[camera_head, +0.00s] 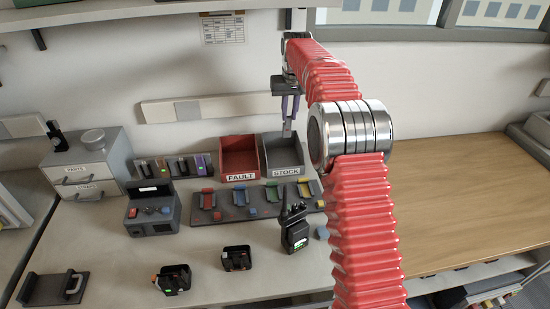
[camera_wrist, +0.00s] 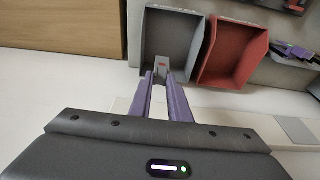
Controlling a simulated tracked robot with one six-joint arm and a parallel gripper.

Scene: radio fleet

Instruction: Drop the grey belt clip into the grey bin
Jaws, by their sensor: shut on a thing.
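The grey belt clip (camera_wrist: 161,68) is held between the purple fingertips of my gripper (camera_wrist: 168,85). In the head view my gripper (camera_head: 289,112) points down above the grey bin, with the clip (camera_head: 287,128) at its tips. The grey bin (camera_head: 284,169), labelled STOCK, is open at the top and looks empty. In the wrist view the clip shows against the inside of the grey bin (camera_wrist: 180,32). The clip's exact height above the bin is hard to tell.
A red bin (camera_head: 239,170) labelled FAULT stands directly left of the grey bin. In front is a rack (camera_head: 250,212) with coloured cradles. A black radio (camera_head: 296,228) stands nearer me. A drawer unit (camera_head: 90,170) is at the left. The wooden table (camera_head: 460,210) at right is clear.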

